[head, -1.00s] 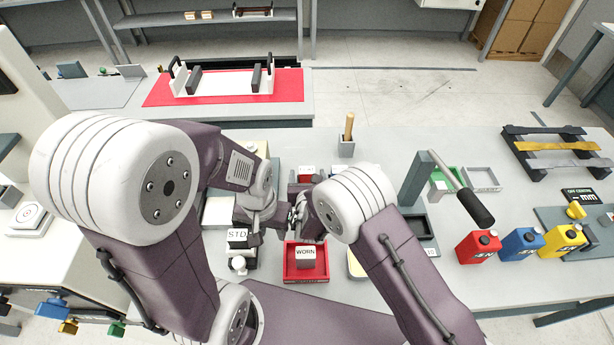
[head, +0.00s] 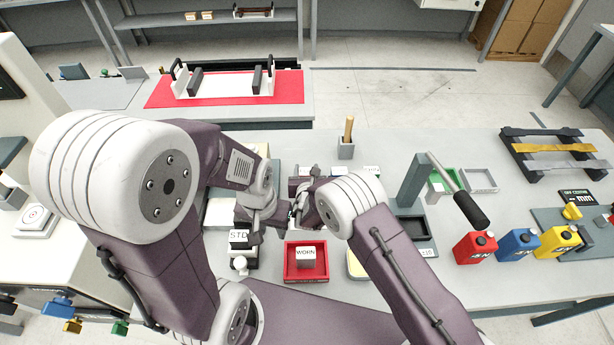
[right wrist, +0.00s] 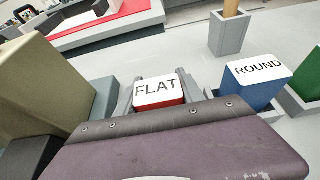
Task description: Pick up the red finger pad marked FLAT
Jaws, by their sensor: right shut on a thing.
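The red finger pad marked FLAT (right wrist: 158,97) shows its white top label and a strip of red side in the right wrist view. Its lower part is hidden behind my dark gripper body. My right gripper (head: 300,190) is at the middle of the bench in the head view, shut on the red pad; its fingertips are mostly hidden. My left gripper (head: 254,232) is beside the STD block (head: 240,238), and its jaw opening is not clear.
A blue pad marked ROUND (right wrist: 259,83) stands right of the red one. A red tray (head: 291,273) holds a WORN block (head: 306,257). A grey holder with a wooden handle (head: 346,150) stands behind. Red, blue and yellow weights are at right.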

